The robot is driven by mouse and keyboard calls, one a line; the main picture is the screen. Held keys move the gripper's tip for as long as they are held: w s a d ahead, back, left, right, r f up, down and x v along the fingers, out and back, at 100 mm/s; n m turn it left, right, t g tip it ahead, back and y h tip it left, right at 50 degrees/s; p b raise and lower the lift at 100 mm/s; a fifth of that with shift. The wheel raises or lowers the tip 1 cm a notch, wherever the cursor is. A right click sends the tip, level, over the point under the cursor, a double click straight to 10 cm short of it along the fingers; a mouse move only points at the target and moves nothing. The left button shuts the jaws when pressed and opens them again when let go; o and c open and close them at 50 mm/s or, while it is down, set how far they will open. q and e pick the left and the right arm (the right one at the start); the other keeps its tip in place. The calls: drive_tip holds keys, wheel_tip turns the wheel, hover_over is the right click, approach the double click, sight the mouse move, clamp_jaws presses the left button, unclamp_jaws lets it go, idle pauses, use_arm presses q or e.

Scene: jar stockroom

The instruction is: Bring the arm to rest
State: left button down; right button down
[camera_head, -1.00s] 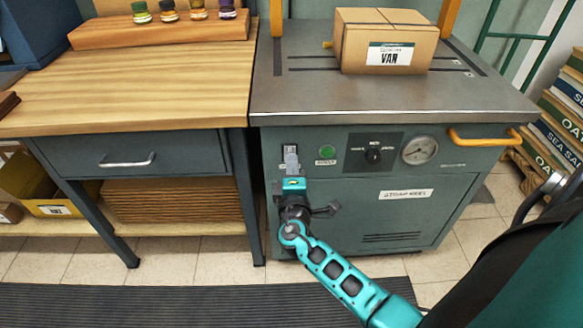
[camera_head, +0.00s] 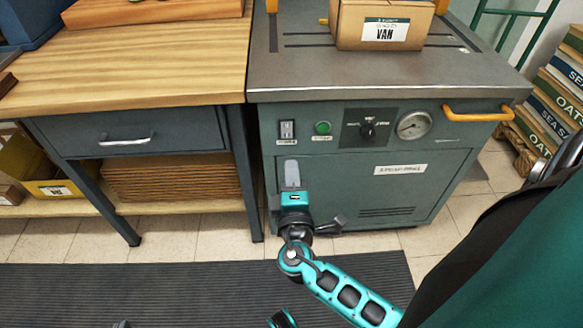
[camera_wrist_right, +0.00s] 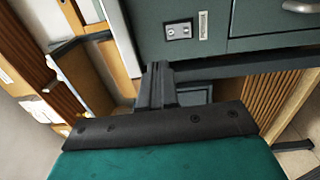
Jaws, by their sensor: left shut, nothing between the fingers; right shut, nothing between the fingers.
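My right gripper (camera_head: 291,164) is in the middle of the head view, its arm coming in from the lower right. It is shut with nothing between its fingers. Its tip shows just below the rocker switch (camera_head: 287,130) on the teal machine (camera_head: 340,180); it looks apart from the panel. In the right wrist view the shut fingers (camera_wrist_right: 158,85) point towards a teal panel with a small switch plate (camera_wrist_right: 178,30). Only a small grey tip, seemingly my left gripper (camera_head: 120,325), shows at the bottom edge over the dark mat; the rest is out of frame.
A cardboard box (camera_head: 385,25) stands on the machine top. A wooden workbench (camera_head: 130,70) with a drawer (camera_head: 130,140) is at the left. A yellow bin (camera_head: 50,185) and stacked cardboard (camera_head: 175,175) sit below it. Labelled sacks (camera_head: 555,100) stand at the right. The mat (camera_head: 200,290) looks clear.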

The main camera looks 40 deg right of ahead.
drive_tip(key=shift+f, duration=0.1)
idle(0.3)
